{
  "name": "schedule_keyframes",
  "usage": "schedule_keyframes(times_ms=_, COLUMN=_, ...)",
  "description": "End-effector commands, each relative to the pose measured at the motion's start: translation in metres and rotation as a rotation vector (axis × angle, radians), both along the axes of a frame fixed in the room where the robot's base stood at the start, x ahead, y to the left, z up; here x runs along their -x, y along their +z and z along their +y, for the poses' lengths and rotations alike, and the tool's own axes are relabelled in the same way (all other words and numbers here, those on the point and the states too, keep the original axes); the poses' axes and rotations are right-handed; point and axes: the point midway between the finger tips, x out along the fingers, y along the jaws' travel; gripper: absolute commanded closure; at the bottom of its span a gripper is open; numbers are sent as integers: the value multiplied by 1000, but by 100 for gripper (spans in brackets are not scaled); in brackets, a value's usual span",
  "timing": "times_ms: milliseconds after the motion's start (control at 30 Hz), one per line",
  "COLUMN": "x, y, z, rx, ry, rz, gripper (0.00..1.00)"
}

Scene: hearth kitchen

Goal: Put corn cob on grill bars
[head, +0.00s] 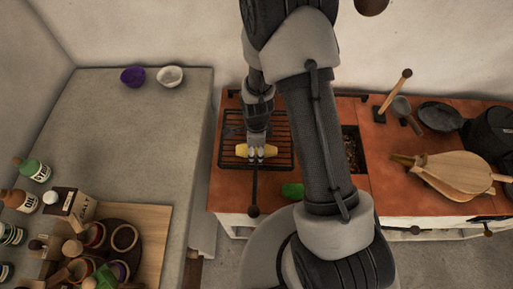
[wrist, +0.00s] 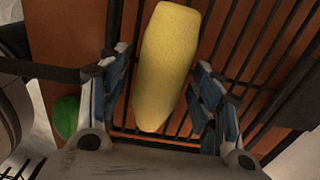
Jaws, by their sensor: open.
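The yellow corn cob (head: 242,150) lies on the dark grill bars (head: 278,130) in the head view. In the wrist view the corn cob (wrist: 168,60) lies lengthwise over the grill bars (wrist: 262,40), with its near end between my fingers. My gripper (wrist: 160,95) is open, one finger on each side of the cob, with a visible gap to each. In the head view my gripper (head: 257,155) is low over the grill at the cob, and hides part of it.
A green object (head: 292,190) lies on the red hearth top right of the grill handle. Bellows (head: 455,175), a mallet-like tool and dark pots stand at the right. The left counter (head: 130,130) holds two bowls at the back, and bottles and a crowded board in front.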

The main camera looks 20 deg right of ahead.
Motion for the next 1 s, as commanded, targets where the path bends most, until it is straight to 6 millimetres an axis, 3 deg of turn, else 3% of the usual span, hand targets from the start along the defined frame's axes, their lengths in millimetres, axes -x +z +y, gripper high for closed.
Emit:
schedule_keyframes(times_ms=233, x=-1, y=13, z=0, rx=0, ry=0, rz=-2, gripper=41)
schedule_keyframes(times_ms=600, x=-1, y=91, z=0, rx=0, ry=0, rz=-4, gripper=41)
schedule_keyframes(times_ms=1000, x=-1, y=140, z=-1, rx=-1, ry=55, rz=-17, gripper=41)
